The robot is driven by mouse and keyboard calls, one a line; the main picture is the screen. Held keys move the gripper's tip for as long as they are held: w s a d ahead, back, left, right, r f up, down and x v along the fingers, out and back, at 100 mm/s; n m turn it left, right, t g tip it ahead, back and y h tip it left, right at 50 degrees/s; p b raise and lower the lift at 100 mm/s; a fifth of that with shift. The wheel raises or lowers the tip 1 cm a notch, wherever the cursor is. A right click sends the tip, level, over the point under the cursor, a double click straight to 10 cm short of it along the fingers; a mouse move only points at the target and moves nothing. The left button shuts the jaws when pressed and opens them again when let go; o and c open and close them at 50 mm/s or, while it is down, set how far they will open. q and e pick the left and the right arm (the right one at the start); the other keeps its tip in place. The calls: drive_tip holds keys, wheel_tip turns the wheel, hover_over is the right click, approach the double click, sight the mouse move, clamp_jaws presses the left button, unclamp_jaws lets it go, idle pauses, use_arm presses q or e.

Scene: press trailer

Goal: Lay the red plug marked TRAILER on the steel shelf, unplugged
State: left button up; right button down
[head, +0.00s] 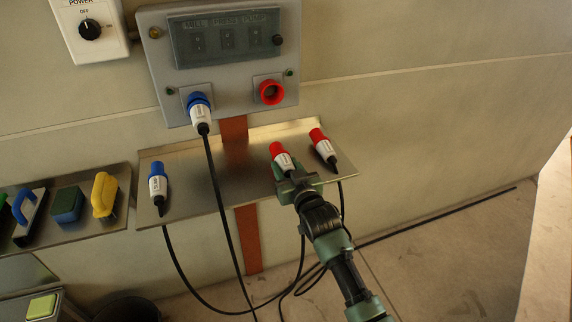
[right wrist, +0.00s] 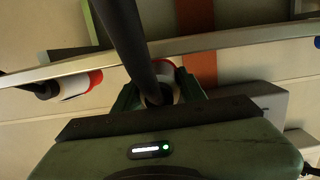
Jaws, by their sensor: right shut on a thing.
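My right gripper (head: 297,184) is shut on a red-and-white plug (head: 281,155) at the steel shelf (head: 240,170), right of its middle. The plug's red end points up toward the panel. In the right wrist view this plug (right wrist: 166,74) sits between the fingers, partly hidden by its dark cable. I cannot tell whether it touches the shelf. A second red plug (head: 319,138) lies to its right on the shelf and also shows in the wrist view (right wrist: 84,86). I cannot read which one is marked TRAILER. The panel's red socket (head: 271,92) is empty. My left gripper is not in view.
A blue plug (head: 199,106) is in the panel's left socket; another blue plug (head: 157,183) lies at the shelf's left end. Dark cables hang below the shelf. A tray (head: 122,200) with brushes and sponges is at left. The shelf between the blue and red plugs is mostly clear.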

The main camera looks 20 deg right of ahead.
drive_tip(key=shift+f, duration=0.25)
drive_tip(key=c, duration=0.7)
unclamp_jaws()
drive_tip(key=shift+c, duration=0.2)
